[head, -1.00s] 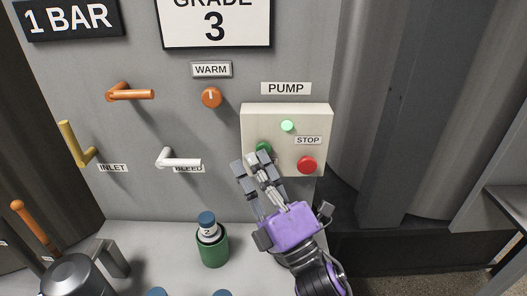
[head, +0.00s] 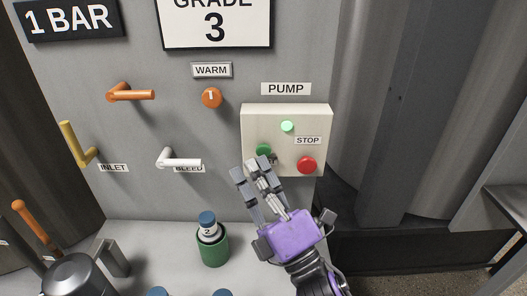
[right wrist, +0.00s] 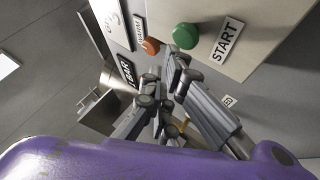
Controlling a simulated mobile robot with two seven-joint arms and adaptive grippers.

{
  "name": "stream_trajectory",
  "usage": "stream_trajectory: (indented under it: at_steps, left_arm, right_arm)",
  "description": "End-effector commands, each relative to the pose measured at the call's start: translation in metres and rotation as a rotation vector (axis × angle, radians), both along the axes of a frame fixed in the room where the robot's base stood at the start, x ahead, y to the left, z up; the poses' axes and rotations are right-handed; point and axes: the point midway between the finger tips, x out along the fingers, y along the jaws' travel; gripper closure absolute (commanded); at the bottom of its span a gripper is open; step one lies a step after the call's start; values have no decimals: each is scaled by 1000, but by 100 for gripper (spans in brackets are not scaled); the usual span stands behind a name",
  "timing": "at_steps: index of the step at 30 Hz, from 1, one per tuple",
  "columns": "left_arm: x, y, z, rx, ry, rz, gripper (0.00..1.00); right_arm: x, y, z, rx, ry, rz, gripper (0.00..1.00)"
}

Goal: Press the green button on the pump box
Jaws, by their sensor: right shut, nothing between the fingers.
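The cream pump box (head: 252,120) is on the grey panel under the PUMP label. Its green button (head: 264,150) is at lower left, with a pale green, bright lamp (head: 287,126) above and a red button (head: 307,164) by the STOP label. My right gripper (head: 250,170) is shut and empty, its fingertips just below the green button and apart from it. In the right wrist view the green button (right wrist: 185,36) sits beside the START label (right wrist: 227,40), just beyond the fingertips (right wrist: 172,65). My left gripper is not in view.
An orange WARM knob (head: 211,98) and orange (head: 130,92), yellow (head: 78,145) and white (head: 180,160) handles stick out left of the box. A blue-capped bottle (head: 207,222) stands in a green holder (head: 213,250) on the ledge below.

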Motion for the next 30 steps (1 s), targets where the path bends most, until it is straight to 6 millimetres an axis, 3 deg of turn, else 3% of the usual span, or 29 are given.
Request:
stream_trajectory:
  at_steps: [15,30]
  left_arm:
    - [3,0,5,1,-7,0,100]
    - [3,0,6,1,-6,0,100]
  right_arm:
    - [-45,0,0,1,2,0,100]
    - [-50,0,0,1,0,1,100]
